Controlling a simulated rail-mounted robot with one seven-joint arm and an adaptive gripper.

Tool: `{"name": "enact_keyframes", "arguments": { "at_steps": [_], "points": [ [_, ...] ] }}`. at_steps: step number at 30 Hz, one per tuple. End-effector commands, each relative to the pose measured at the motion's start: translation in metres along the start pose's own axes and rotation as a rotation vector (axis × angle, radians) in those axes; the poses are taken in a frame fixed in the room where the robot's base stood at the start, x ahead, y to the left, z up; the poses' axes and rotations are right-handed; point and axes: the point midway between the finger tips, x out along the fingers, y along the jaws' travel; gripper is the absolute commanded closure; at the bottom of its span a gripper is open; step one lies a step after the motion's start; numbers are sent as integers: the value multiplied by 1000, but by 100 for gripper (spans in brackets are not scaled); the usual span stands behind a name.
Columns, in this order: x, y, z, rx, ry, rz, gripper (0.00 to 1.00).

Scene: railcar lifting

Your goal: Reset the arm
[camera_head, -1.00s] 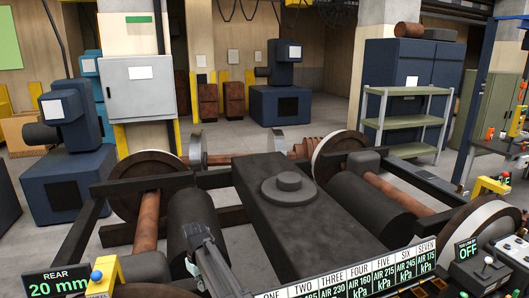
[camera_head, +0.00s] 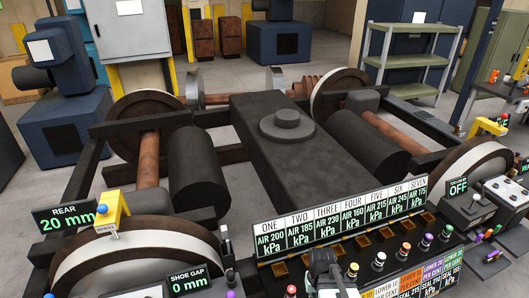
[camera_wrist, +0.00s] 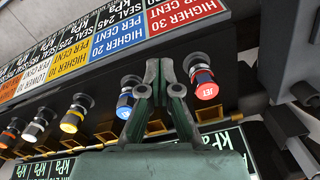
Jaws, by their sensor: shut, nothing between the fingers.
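My gripper (camera_wrist: 160,72) is shut and empty in the wrist view, its dark green fingers together. Its tips are over the control panel between a blue knob (camera_wrist: 128,100) and a red knob (camera_wrist: 204,84) marked JET. I cannot tell whether the fingers touch the panel. In the head view a dark part of my arm shows at the bottom edge, in front of the panel; the fingertips cannot be made out there.
The panel carries a row of air-pressure readouts (camera_head: 340,216) and several coloured knobs. Behind it stands the dark wheeled frame (camera_head: 290,150). A REAR 20 mm sign (camera_head: 68,217) is at left; a SHOE GAP 0 mm sign (camera_head: 188,279) is lower.

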Motion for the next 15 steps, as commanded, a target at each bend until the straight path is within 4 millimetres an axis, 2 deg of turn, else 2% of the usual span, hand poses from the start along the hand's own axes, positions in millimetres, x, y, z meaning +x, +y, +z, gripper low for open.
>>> {"name": "enact_keyframes", "arguments": {
  "at_steps": [1,8,15],
  "points": [
    [15,0,8,-1,-23,0,100],
    [74,0,56,-3,-136,1,100],
    [151,0,135,-3,-303,1,100]
  ]
}}
